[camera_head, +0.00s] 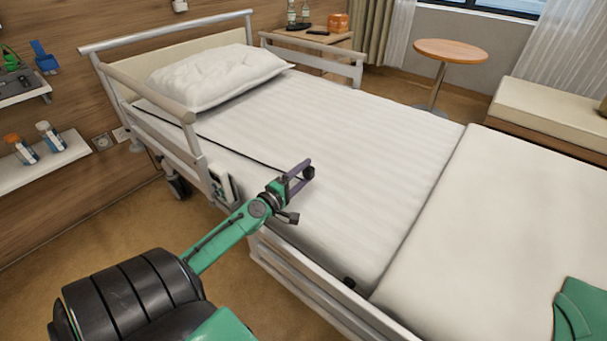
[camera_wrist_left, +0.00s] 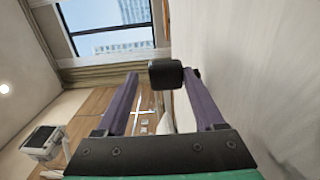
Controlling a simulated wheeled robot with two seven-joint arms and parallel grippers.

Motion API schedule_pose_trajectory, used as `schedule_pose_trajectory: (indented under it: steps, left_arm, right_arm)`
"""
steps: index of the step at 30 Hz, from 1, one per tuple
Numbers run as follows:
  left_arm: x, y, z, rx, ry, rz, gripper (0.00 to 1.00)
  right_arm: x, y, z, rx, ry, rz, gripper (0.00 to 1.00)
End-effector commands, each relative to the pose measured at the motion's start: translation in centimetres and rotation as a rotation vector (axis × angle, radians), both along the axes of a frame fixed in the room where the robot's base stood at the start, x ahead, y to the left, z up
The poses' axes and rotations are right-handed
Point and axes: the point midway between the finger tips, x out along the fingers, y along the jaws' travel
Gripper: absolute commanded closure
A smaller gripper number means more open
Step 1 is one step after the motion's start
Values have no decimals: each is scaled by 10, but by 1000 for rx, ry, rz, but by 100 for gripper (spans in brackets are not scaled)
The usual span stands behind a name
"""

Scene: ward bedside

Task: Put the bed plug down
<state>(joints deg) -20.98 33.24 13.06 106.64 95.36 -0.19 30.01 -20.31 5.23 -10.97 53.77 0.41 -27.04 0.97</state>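The bed plug, a small black block, shows at the fingertips of my left gripper (camera_head: 306,171) in the head view. In the left wrist view the plug (camera_wrist_left: 166,74) sits between the purple fingertips, close to the right-hand finger, with a gap to the left-hand one. The left gripper (camera_wrist_left: 162,80) is spread open, low over the near side of the bed. I cannot tell whether the plug rests on the mattress (camera_head: 365,125). My right gripper is not in view; a green part of mine shows at lower right.
A thin black cord (camera_head: 220,146) runs along the bed's near side towards the gripper. A raised side rail (camera_head: 150,88) and a pillow (camera_head: 218,76) are at the head end. A wall socket (camera_head: 102,142) and shelf with bottles (camera_head: 70,152) are at left. The mattress middle is clear.

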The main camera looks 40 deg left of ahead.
Motion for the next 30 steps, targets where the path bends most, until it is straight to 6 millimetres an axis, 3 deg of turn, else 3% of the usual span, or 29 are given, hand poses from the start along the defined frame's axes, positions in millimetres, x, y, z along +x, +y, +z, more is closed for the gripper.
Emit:
schedule_pose_trajectory:
  steps: [13, 18, 24, 30]
  left_arm:
    - [0, 0, 5, 0, -1, 0, 19]
    - [-1, 0, 16, 1, 0, 0, 19]
    - [-45, -1, 5, -1, 3, 1, 19]
    - [-85, -2, 4, -2, 1, 2, 19]
  right_arm:
    - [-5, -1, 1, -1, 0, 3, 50]
    - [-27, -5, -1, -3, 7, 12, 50]
    - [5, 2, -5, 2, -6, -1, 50]
    - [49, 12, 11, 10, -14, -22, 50]
